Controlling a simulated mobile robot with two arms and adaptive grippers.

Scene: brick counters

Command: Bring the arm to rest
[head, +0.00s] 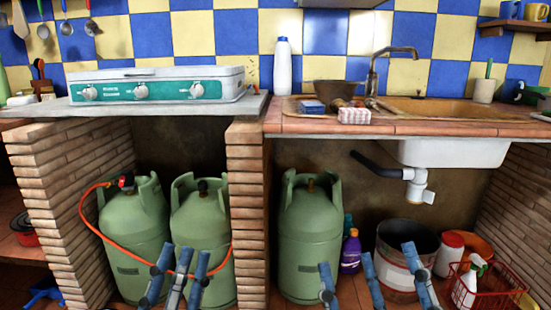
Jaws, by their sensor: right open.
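My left gripper (183,262) is at the bottom of the head view, in front of the two green gas bottles on the left. Its blue-grey fingers stand close together with narrow gaps, and nothing shows between them. I cannot tell whether it is open or shut. My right gripper (368,266) is at the bottom, right of the middle, in front of the space under the sink. Its fingers are spread wide and it is empty. Both grippers point up and away from me, and the arms behind them are cut off by the lower edge.
Brick counters carry a gas stove (158,86) and a sink (440,106). Below stand gas bottles (308,240), a bucket (405,243), a purple bottle (351,252) and a red wire basket (505,280). A brick pillar (247,215) divides the lower bays.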

